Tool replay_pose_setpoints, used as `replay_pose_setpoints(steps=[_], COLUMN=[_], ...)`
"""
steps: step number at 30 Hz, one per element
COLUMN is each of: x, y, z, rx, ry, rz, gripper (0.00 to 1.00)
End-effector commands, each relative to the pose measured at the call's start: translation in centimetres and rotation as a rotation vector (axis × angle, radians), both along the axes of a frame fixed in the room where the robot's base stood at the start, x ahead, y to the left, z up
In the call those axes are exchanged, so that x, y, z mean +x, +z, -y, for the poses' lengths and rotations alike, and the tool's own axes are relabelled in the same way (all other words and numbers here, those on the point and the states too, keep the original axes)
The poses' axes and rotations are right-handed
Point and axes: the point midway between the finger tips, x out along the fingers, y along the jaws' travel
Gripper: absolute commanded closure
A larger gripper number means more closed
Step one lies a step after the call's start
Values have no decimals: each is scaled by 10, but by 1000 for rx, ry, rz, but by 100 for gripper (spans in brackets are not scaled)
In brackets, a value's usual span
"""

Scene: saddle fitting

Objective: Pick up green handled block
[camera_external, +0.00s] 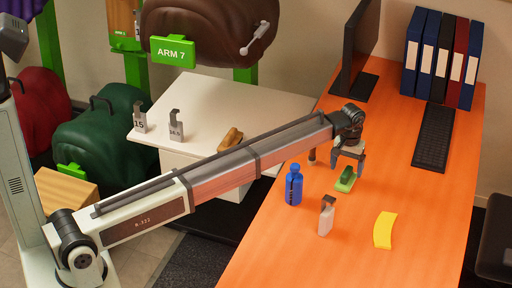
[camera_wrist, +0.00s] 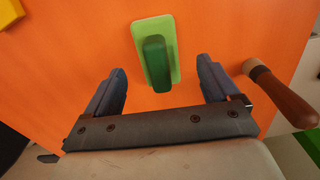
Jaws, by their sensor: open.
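The green handled block (camera_external: 345,180) lies on the orange desk, a light green base with a darker green handle on top. In the wrist view the block (camera_wrist: 155,50) sits ahead of my gripper, between the lines of the two fingers, its handle running roughly along the finger direction. My gripper (camera_external: 348,165) is just above the block in the outside view. Its fingers (camera_wrist: 160,85) are spread wide with nothing between them. I cannot tell the exact height over the block.
On the orange desk (camera_external: 290,250) stand a blue bottle (camera_external: 294,187) and a grey-white bottle (camera_external: 326,215). A yellow piece (camera_external: 385,230) lies to the right. A wooden-handled tool (camera_wrist: 280,95) lies close to the right finger. A keyboard (camera_external: 433,138) and monitor (camera_external: 360,45) are farther back.

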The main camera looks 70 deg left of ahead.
Motion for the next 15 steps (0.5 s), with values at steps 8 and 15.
replay_pose_setpoints(steps=[8, 15], x=[3, 3], y=[-34, -48], z=[0, 0], rx=[0, 0], ry=[0, 0], rz=[-1, 0], gripper=[12, 12])
